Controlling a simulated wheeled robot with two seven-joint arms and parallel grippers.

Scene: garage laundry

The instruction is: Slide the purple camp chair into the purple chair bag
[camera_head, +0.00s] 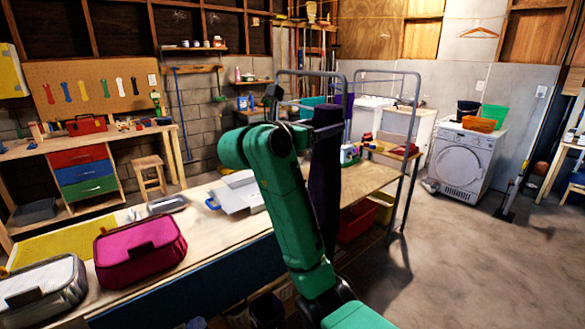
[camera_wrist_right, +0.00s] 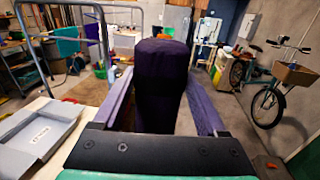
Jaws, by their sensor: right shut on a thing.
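The purple camp chair shows as a long, dark purple folded bundle (camera_head: 327,180), hanging upright behind my right arm in the head view. In the right wrist view, the chair's dark purple top (camera_wrist_right: 162,65) stands between the two fingers of my right gripper (camera_wrist_right: 160,88). The gripper is shut on it. My green arm hides part of the chair in the head view. A purple cloth piece hangs at the metal rack (camera_head: 347,103) and also shows in the wrist view (camera_wrist_right: 93,30); I cannot tell for sure that it is the chair bag. My left gripper is not in view.
A workbench (camera_head: 370,180) holds a pale tray (camera_head: 240,192), a magenta case (camera_head: 140,250) and a grey-white case (camera_head: 38,290). A metal rack (camera_head: 413,130) with teal cloth (camera_head: 311,103) stands behind the chair. A white dryer (camera_head: 462,163) is at the back right.

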